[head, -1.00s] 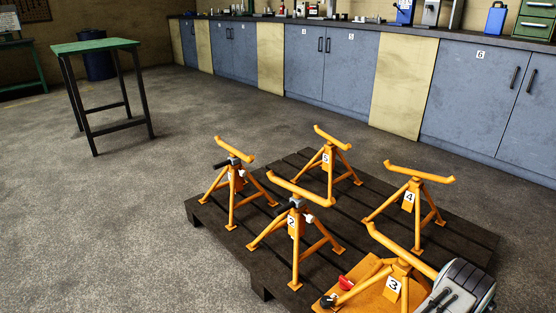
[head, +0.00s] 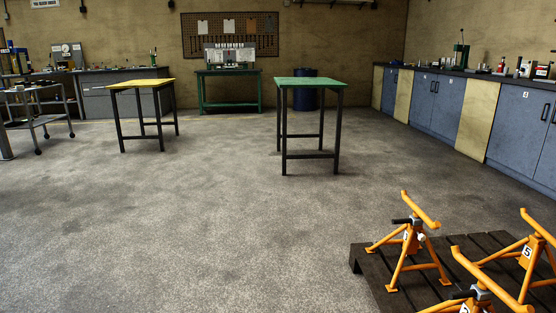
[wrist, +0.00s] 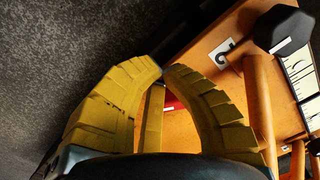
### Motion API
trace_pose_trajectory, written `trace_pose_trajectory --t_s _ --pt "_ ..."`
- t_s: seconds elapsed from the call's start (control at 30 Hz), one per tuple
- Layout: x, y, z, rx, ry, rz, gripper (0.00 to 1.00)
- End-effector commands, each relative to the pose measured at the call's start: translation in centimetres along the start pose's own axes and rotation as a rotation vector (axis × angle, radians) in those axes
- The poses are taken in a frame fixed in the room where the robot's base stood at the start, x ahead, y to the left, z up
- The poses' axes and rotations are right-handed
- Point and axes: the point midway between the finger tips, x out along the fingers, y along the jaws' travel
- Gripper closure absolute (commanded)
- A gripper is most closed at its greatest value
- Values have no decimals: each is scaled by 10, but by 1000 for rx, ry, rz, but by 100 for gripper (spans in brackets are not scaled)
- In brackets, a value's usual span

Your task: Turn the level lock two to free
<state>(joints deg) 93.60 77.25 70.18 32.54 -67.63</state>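The level lock two cannot be made out for certain. In the head view, an orange stand (head: 482,291) labelled 2 is cut off by the bottom edge, with a dark handle at its neck. In the wrist view, my gripper (wrist: 163,69) has its two yellow ribbed fingers curved in, tips almost together, with nothing seen held. Beyond them lies an orange plate (wrist: 210,36) with a tilted number label and a black knob (wrist: 283,30). An orange bar and a small red part (wrist: 171,102) show behind the fingers. My gripper is outside the head view.
Another orange stand (head: 414,248) and stand 5 (head: 533,252) stand on a dark slatted pallet (head: 368,262) at lower right. A green table (head: 310,82) and a yellow table (head: 142,84) stand farther back. Blue cabinets (head: 424,95) line the right wall. The middle floor is clear.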

Motion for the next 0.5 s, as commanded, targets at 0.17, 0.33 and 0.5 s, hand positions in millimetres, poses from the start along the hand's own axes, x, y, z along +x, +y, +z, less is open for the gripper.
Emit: trace_pose_trajectory --t_s 0.17,0.33,0.5 --pt "-18 0 0 0 0 1 100" --pt "-35 0 0 -1 0 -1 100" --pt "-52 0 0 -1 0 0 100"
